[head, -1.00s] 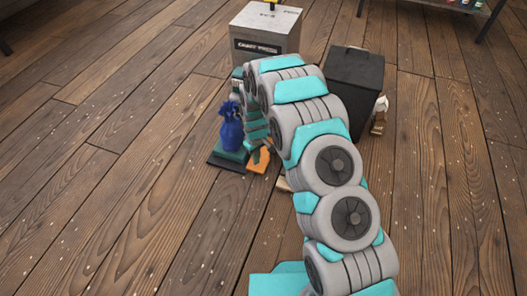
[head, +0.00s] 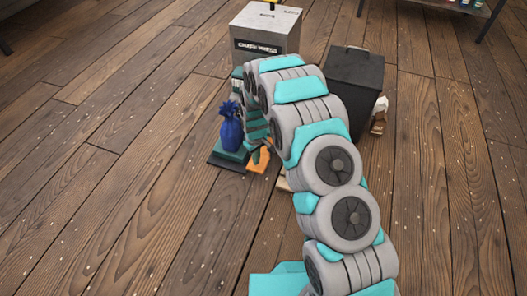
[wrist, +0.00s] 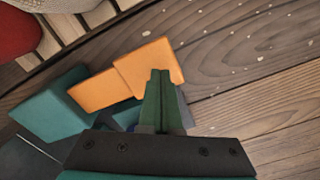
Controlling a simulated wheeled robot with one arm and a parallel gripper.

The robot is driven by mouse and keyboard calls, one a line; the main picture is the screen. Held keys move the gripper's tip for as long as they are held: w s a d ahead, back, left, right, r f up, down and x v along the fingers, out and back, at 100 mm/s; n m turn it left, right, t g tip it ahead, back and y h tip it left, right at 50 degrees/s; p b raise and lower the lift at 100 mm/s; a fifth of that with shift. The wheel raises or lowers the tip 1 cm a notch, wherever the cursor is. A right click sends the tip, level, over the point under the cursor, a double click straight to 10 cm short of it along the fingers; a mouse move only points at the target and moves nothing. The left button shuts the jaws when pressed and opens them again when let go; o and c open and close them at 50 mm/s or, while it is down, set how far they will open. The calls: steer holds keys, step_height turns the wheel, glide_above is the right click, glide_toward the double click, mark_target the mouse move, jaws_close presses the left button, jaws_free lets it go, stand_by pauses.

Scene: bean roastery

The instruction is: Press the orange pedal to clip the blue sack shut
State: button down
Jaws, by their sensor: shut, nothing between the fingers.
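The blue sack (head: 231,133) stands upright with a gathered top on the teal and dark base of a small machine. The orange pedal (head: 263,167) lies low at the right of the base, partly covered by my gripper. In the wrist view the pedal (wrist: 147,62) shows as a wider plate joined to a narrower orange piece. My gripper (wrist: 160,78) is shut and empty, its green fingertips overlapping the pedal's lower right part. In the head view my gripper (head: 258,155) is just above or at the pedal; I cannot tell whether it touches.
A grey box (head: 265,30) with a dark label stands behind the sack. A black bin (head: 354,88) stands to the right, behind my arm. In the wrist view a slatted wooden pallet (wrist: 70,28) with a red item (wrist: 17,35) is at upper left. The floor at left is clear.

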mark_target(257, 167)
steer(key=shift+f, duration=0.1)
stand_by(0.3)
steer(key=shift+f, duration=1.4)
steer(key=shift+f+b, duration=0.2)
steer(key=shift+b, duration=0.1)
steer(key=shift+f, duration=0.85)
steer(key=shift+r, duration=0.1)
steer(key=shift+r+p, duration=0.75)
steer(key=shift+r, duration=3.7)
steer(key=shift+r, duration=0.1)
